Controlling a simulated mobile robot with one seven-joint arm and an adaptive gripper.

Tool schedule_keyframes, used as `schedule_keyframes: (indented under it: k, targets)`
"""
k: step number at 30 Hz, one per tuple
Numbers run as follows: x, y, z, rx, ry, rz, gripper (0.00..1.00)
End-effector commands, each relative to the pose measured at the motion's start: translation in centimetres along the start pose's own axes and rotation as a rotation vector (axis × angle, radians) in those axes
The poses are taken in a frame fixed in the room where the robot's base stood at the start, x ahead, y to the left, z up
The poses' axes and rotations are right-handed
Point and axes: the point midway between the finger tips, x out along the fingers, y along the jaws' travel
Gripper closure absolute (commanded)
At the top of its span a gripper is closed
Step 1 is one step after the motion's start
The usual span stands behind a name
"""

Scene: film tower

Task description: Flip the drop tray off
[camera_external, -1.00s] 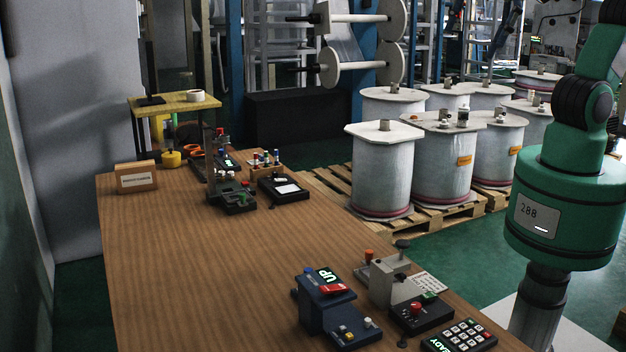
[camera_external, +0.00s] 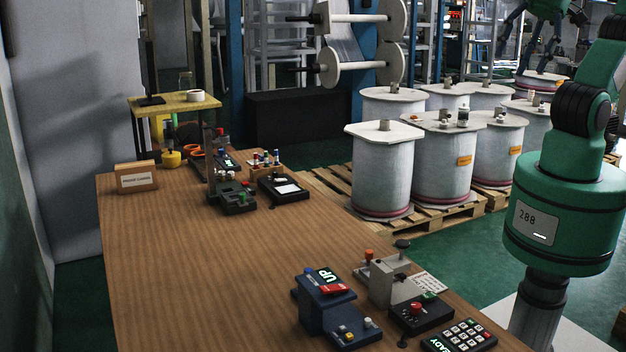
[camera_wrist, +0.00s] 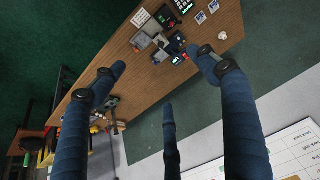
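A dark blue device (camera_external: 322,303) with a lit green "UP" display and a red top piece stands at the near end of the wooden table. Small knobs sit on its low front part. It also shows in the wrist view (camera_wrist: 176,50). No readable label shows which device is the drop tray. My gripper (camera_external: 545,28) hangs at the upper right of the external view, far from the table devices, fingers pointing down. In the wrist view my gripper (camera_wrist: 156,62) has its blue fingers spread wide, with nothing between them.
A grey block device (camera_external: 388,281), a dark box with a red button (camera_external: 417,313) and a "READY" keypad (camera_external: 460,336) crowd the blue device. More devices (camera_external: 231,190) stand at the far end. White drums (camera_external: 380,172) stand on pallets. The middle tabletop (camera_external: 230,265) is clear.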

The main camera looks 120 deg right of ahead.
Motion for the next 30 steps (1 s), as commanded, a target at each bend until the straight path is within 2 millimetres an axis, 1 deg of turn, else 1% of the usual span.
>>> schedule_keyframes:
  k: [1, 2, 3, 5, 6, 8, 9, 10, 14, 17, 23, 30]
  targets:
    - [0.0, 0.0, 0.0, 0.0, 0.0, 0.0, 0.42]
    - [0.0, 0.0, 0.0, 0.0, 0.0, 0.0, 0.48]
    - [0.0, 0.0, 0.0, 0.0, 0.0, 0.0, 0.56]
    - [0.0, 0.0, 0.0, 0.0, 0.0, 0.0, 0.68]
    - [0.0, 0.0, -0.1, -0.001, 0.0, 0.0, 0.76]
    - [0.0, 0.1, -0.2, -0.005, 0.0, 0.002, 0.88]
    - [0.1, 0.1, -0.3, -0.009, -0.001, 0.003, 0.96]
    - [0.1, 0.2, -0.5, -0.013, -0.001, 0.004, 1.0]
    - [0.3, 0.6, -1.4, -0.045, -0.007, 0.013, 1.0]
    - [0.7, 1.2, -2.7, -0.084, -0.012, 0.025, 1.0]
    - [1.9, 3.1, -6.1, -0.204, -0.032, 0.056, 1.0]
    - [4.1, 6.2, -10.8, -0.377, -0.065, 0.093, 1.0]
